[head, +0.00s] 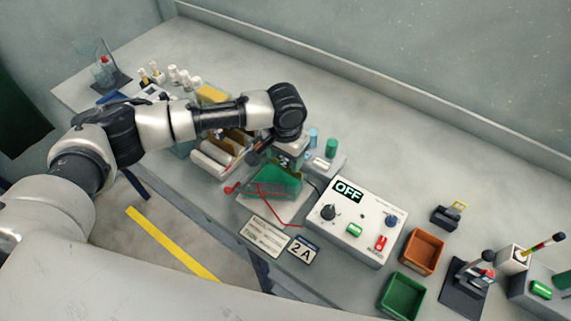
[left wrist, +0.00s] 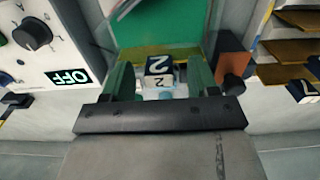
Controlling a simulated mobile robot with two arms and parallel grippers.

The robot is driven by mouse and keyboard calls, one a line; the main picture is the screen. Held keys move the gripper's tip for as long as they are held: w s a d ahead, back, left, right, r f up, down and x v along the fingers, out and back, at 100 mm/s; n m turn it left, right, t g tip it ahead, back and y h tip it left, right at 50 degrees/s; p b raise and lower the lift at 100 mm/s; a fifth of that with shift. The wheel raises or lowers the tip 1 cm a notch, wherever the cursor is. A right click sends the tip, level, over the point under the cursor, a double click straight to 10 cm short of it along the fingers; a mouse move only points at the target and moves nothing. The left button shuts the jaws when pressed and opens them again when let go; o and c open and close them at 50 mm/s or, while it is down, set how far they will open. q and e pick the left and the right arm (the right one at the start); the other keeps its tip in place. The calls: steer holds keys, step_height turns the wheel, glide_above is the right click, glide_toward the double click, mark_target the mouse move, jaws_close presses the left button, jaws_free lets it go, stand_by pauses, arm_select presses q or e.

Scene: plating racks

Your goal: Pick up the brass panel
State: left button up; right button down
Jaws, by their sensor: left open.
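Several brass-coloured plates stand in a rack; one yellow-gold face (head: 212,94) shows in the head view behind my left forearm, and brown-gold plates (left wrist: 295,47) show at the right of the left wrist view. I cannot tell which one is the brass panel. My left gripper (left wrist: 160,80) is open. Between its fingers, in the left wrist view, shows a small block marked 2 (left wrist: 160,68), apparently beyond the fingertips. In the head view the left wrist hangs over the back of the green tank (head: 277,183), partly hiding it. My right gripper is not in view.
A white control box (head: 357,222) reading OFF stands right of the tank. Orange (head: 423,251) and green (head: 402,295) trays lie farther right. White rollers (head: 212,160) lie by the rack. The back of the bench (head: 390,125) is clear.

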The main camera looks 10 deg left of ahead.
arm_select(q)
steer(key=c, duration=1)
steer(key=shift+c, duration=0.2)
steer(key=shift+r, duration=0.1)
steer(key=shift+r, duration=0.4)
step_height(320, 180, up, 6)
steer(key=shift+s+f+b, duration=0.1)
steer(key=shift+f+b, duration=0.1)
steer(key=shift+b, duration=0.7)
steer(key=s+a+b, duration=0.2)
steer(key=s+a, duration=0.3)
steer(key=s, duration=0.8)
steer(key=shift+a+r+b, duration=0.2)
steer(key=shift+r+b, duration=0.05)
steer(key=shift+b, duration=0.05)
steer(key=shift+r+p, duration=0.7)
steer(key=shift+p, duration=0.55)
